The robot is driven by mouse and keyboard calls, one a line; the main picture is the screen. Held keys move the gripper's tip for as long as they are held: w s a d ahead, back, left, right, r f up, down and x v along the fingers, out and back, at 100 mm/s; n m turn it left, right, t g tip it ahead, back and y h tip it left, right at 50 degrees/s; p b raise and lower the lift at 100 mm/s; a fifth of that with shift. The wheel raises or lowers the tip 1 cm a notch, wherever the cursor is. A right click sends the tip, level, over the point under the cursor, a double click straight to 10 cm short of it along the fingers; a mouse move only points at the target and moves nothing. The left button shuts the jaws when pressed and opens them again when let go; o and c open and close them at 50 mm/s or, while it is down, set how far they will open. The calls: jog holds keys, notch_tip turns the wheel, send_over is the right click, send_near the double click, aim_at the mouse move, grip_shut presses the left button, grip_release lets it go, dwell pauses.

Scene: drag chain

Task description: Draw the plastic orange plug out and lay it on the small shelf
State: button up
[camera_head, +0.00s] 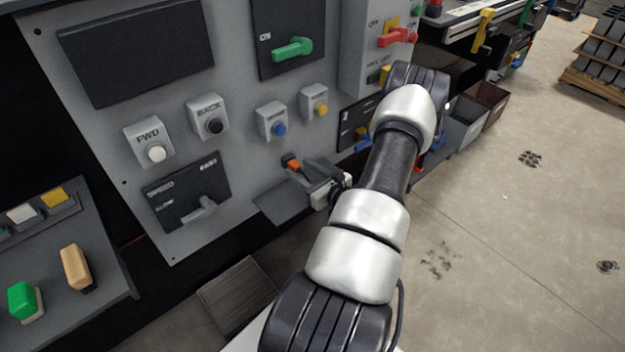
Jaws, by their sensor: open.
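The orange plug (294,166) sits at a dark socket on the grey panel, low and near the middle of the head view. My gripper (299,170) is open and reaches the plug from the right. Its two fingers point toward the panel, with their tips close to the plug. I cannot tell whether they touch it. The small shelf (279,206) is a grey plate sticking out from the panel just below the plug and my gripper. Its visible top is bare, and my gripper hides part of its right side.
Blue (279,129) and yellow (320,110) push buttons stand above the plug. A green-handled switch (292,48) is higher up, and a grey lever (199,210) is to the left. My arm covers the panel's lower right. Open floor (500,240) lies to the right.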

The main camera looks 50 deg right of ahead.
jog(key=shift+w+f, duration=0.1)
jog(key=shift+w, duration=0.65)
grip_shut()
